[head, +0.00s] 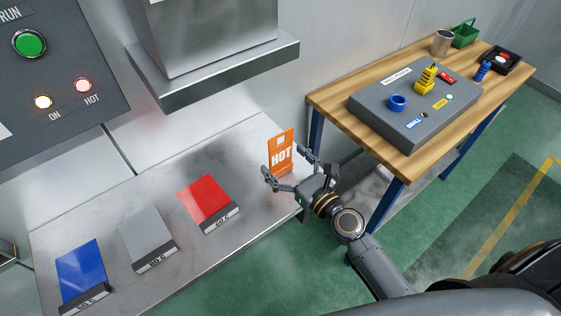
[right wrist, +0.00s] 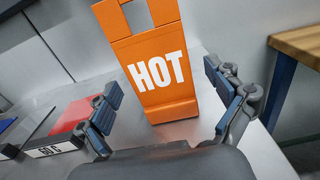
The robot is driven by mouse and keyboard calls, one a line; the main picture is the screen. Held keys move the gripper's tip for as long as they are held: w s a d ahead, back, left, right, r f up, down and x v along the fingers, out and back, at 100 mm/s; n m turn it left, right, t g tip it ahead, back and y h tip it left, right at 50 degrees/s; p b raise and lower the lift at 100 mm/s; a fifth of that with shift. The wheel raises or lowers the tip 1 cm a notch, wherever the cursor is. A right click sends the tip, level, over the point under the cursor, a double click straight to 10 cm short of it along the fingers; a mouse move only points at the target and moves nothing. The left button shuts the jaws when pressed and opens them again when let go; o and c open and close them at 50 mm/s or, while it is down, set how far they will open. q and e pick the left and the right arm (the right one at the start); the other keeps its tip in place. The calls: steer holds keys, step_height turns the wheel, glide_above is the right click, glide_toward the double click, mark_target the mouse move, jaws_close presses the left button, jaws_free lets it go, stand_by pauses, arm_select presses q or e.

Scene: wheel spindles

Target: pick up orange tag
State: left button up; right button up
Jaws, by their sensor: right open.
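The orange tag (head: 282,153) stands upright on the metal counter, with white "HOT" lettering and a cut-out near its top. My right gripper (head: 288,161) is in front of it, with its fingers spread on either side. In the right wrist view, the orange tag (right wrist: 155,75) sits between the open fingers (right wrist: 163,105), with gaps on both sides, so the fingers do not appear to touch it. My left gripper is not in view.
Red (head: 207,200), grey (head: 147,237) and blue (head: 82,272) plates with labelled fronts lie on the metal counter (head: 130,187) to the left. A wooden table (head: 335,112) holding a grey box (head: 412,108) stands at the right. A metal housing (head: 215,75) overhangs the counter.

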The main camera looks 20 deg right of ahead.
steer(key=shift+s, duration=0.1)
steer(key=c, duration=1.3)
steer(key=shift+r, duration=0.2)
